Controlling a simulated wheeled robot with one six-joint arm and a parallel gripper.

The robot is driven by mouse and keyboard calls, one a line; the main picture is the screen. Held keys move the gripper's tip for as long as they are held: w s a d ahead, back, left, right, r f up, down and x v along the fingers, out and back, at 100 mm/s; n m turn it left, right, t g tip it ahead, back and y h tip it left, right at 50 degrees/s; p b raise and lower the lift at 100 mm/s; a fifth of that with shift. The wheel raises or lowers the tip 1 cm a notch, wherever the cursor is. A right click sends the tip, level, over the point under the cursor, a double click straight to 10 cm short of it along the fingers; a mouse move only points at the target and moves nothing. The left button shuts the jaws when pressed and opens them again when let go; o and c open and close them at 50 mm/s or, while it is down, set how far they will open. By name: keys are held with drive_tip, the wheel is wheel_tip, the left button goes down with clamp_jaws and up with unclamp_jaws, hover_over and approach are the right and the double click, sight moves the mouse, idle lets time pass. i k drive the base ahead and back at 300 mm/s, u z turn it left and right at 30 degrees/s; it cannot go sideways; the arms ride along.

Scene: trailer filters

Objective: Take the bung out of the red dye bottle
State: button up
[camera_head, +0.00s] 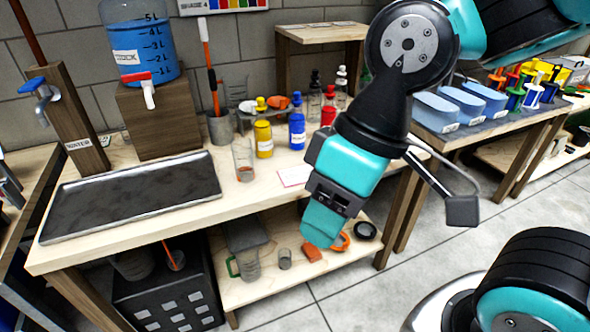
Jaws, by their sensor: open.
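The red dye bottle (328,112) stands upright at the back right of the wooden workbench, with a small dark red top that looks like its bung (331,90). The bottle's lower part is close to my arm in the picture, and the bung shows clear of it. My gripper (323,224) hangs in front of the bench's front edge, lower in the picture than the bottle and well apart from it. It points down and is open, with nothing seen in it. It shows from the side, so the gap between its fingers is hidden.
A blue bottle (297,128) and a yellow bottle (263,137) stand left of the red one. Dark and white bottles stand behind it. A beaker (243,160), a white card (294,176) and a dark tray (135,196) lie nearer. The bench's front right is mostly clear.

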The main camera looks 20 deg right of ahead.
sight(330, 88)
drive_tip(key=z, duration=2.15)
drive_tip(key=i, duration=1.4)
drive_tip(key=u, duration=2.65)
